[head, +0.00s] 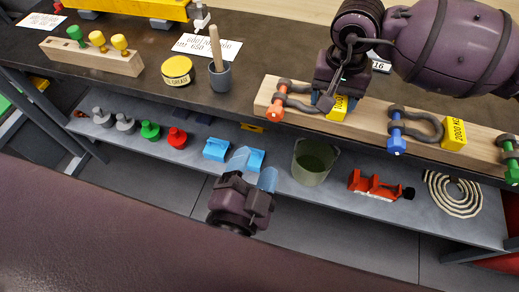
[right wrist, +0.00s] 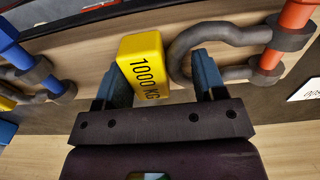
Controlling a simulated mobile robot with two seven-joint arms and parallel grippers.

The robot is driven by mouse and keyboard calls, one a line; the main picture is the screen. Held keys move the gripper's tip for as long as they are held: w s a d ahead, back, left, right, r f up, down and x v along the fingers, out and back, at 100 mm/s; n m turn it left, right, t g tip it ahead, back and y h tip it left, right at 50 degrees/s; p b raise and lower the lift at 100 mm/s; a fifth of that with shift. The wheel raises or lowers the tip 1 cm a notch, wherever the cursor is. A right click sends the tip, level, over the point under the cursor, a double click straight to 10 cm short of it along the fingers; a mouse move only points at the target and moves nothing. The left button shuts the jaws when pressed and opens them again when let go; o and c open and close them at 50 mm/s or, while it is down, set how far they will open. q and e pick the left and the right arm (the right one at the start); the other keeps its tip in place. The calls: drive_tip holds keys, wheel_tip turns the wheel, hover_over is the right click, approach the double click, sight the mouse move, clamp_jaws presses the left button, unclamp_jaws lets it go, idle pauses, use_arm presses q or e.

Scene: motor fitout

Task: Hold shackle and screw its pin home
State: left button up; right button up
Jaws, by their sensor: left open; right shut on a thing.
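A grey shackle (head: 300,104) with a red-orange pin (head: 277,104) lies at the left end of a wooden board (head: 375,122) on the bench. Its bow (right wrist: 180,60) and pin (right wrist: 293,25) show in the right wrist view. My right gripper (right wrist: 160,80) is shut at the bow, its fingers on either side of the bow's end and the yellow 1000 KG block (right wrist: 141,60). The exact contact is hidden. That block also shows in the head view (head: 338,108). My left gripper (head: 252,168) is open and empty, in front of the lower shelf, away from the shackle.
Shackles with a blue pin (head: 396,131) and a green pin (head: 507,150), and a yellow 2000 KG block (head: 454,135), sit along the board. A grease tin (head: 177,71) and a pot with a stick (head: 220,77) stand left. The lower shelf (head: 330,194) holds a green bucket (head: 313,162).

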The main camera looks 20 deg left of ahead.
drive_tip(key=o, duration=1.1)
drive_tip(key=shift+r, duration=0.15)
wheel_tip(320, 180, up, 12)
drive_tip(key=shift+a+f, duration=0.1)
